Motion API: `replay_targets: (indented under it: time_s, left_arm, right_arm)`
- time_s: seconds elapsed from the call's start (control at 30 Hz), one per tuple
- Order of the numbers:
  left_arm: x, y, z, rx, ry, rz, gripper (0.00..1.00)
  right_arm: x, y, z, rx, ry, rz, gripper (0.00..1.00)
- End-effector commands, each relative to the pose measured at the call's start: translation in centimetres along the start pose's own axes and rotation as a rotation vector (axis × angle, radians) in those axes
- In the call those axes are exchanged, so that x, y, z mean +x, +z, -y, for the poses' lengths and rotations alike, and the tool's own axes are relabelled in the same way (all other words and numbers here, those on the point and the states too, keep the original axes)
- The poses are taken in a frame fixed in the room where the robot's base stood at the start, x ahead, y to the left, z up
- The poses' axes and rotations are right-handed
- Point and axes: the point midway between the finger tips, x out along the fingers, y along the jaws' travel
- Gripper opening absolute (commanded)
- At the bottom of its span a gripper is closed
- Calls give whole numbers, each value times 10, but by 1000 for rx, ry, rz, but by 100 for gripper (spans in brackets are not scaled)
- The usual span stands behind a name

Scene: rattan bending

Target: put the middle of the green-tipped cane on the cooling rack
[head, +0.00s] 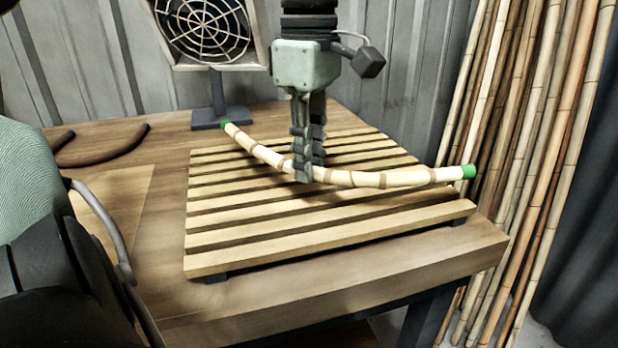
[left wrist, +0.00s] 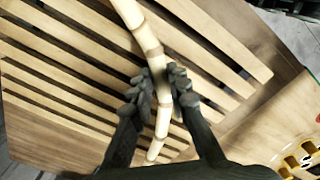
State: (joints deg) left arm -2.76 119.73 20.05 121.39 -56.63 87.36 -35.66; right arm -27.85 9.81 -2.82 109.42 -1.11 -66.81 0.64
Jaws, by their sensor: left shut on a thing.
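The green-tipped cane (head: 400,179) is pale, banded and curved, with a green tip at each end. It lies across the slatted cooling rack (head: 330,239), low over the slats. I cannot tell whether it touches them. My left gripper (head: 308,176) points down from above and is shut on the cane near its middle. In the left wrist view the cane (left wrist: 135,18) passes between the fingers of the gripper (left wrist: 163,84), with the rack slats (left wrist: 60,62) below. My right gripper is not in view.
Dark curved pieces (head: 105,155) lie on the table at left. Several upright canes (head: 540,150) lean at right. Yellow items (left wrist: 300,158) show at lower right in the left wrist view.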

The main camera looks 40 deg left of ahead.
Motion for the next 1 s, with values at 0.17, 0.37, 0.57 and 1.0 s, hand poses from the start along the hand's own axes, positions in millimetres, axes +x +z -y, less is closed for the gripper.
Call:
replay_targets:
  time_s: [0.17, 0.37, 0.57, 1.0]
  left_arm:
    - [23, 0, 1, 1, -4, 1, 0]
    - [38, 0, 0, -2, 1, 1, 0]
    - [39, 0, 0, -1, 1, 0, 0]
    - [42, 0, 1, -1, 0, 0, 37]
  right_arm:
    - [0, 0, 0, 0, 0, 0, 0]
    - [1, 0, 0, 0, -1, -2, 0]
    - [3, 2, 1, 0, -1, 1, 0]
    - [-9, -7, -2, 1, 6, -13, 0]
